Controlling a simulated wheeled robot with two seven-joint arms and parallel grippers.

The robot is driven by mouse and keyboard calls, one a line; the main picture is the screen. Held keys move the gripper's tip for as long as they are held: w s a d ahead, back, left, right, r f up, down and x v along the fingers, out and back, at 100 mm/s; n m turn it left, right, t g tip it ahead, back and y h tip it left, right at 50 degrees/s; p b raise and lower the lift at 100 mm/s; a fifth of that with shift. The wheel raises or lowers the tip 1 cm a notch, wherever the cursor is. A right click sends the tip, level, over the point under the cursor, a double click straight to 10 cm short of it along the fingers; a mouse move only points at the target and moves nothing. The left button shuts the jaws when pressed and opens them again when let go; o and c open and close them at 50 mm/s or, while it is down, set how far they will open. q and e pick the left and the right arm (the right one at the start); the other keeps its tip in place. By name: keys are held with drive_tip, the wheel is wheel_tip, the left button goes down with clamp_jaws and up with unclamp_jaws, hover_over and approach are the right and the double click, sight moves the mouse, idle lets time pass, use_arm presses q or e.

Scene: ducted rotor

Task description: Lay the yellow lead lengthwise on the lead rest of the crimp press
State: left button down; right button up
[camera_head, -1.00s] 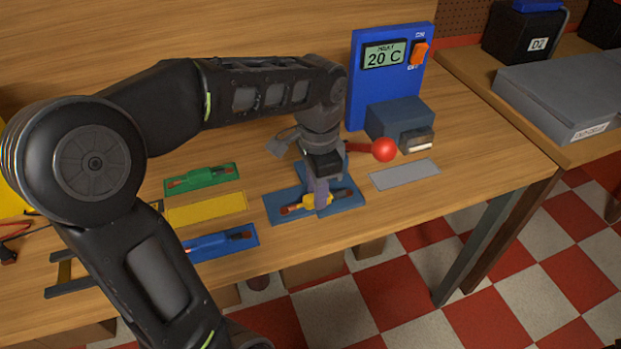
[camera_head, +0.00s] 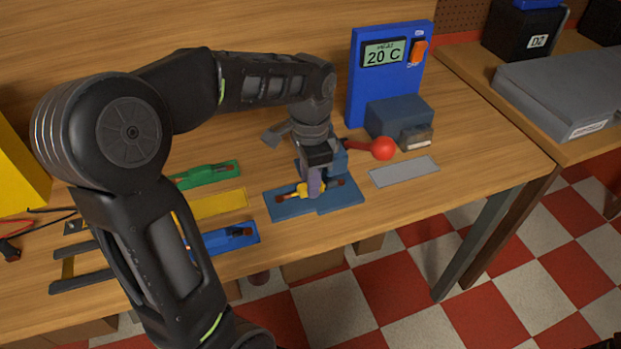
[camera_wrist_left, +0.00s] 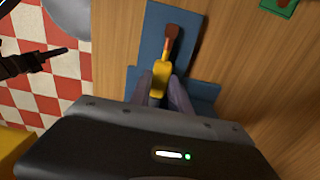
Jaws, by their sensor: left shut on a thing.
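The yellow lead (camera_head: 303,190) has a yellow middle and red-brown ends. My left gripper (camera_head: 314,190) is shut on its middle, fingers pointing down. The lead lies lengthwise over the blue base (camera_head: 290,208) of the crimp press, which has a lever with a red ball (camera_head: 382,148). I cannot tell whether the lead touches the base. In the left wrist view the lead (camera_wrist_left: 161,78) sits between the fingers, one red-brown end over the blue base (camera_wrist_left: 153,25). The gripper hides part of it and of the press. A dark part at the left there may be my right gripper.
To the left lie a green mat (camera_head: 228,168) with a green lead, a yellow mat (camera_head: 222,205) and a blue mat (camera_head: 246,242) with a blue lead. A grey plate (camera_head: 403,171) lies to the right. A blue unit (camera_head: 358,95) reading 20 C stands behind.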

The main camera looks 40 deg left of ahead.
use_arm(q)
drive_tip(key=shift+f, duration=0.2)
drive_tip(key=c, duration=1.2)
unclamp_jaws()
drive_tip(key=shift+r, duration=0.15)
drive_tip(key=shift+r, duration=0.2)
wheel_tip(320, 180, up, 12)
drive_tip(key=p, duration=0.2)
drive_tip(key=shift+f, duration=0.1)
